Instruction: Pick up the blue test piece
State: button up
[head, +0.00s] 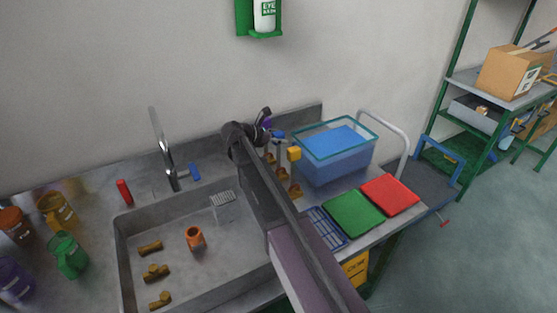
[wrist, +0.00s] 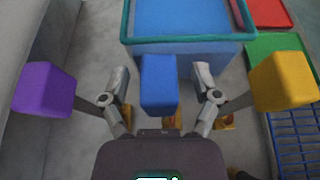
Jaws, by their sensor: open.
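The blue test piece (wrist: 159,84) stands in the middle of the wrist view, between the two fingers of my gripper (wrist: 161,78). The fingers are open, with a visible gap on each side of the piece. In the head view the blue piece (head: 277,134) shows small beside the end of my arm. A purple piece (wrist: 44,89) is on the left and a yellow piece (wrist: 284,81) on the right. The yellow piece (head: 294,153) also shows in the head view. The lower part of the blue piece's support is hidden by my gripper.
A water-filled tank (head: 335,155) stands just behind the pieces. A green tray (head: 354,214), a red tray (head: 390,195) and a blue rack (head: 325,228) lie to the right. The sink (head: 170,235) with brass fittings is on the left.

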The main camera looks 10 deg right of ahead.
dwell(0.4)
grip_shut()
jog(key=shift+r, duration=0.1)
notch_tip(320, 180, up, 10)
jog(key=p, duration=1)
dwell(1.0)
notch_tip(320, 180, up, 10)
jog(key=p, duration=1)
jog(key=shift+r+p, duration=0.2)
jog(key=shift+p, duration=0.15)
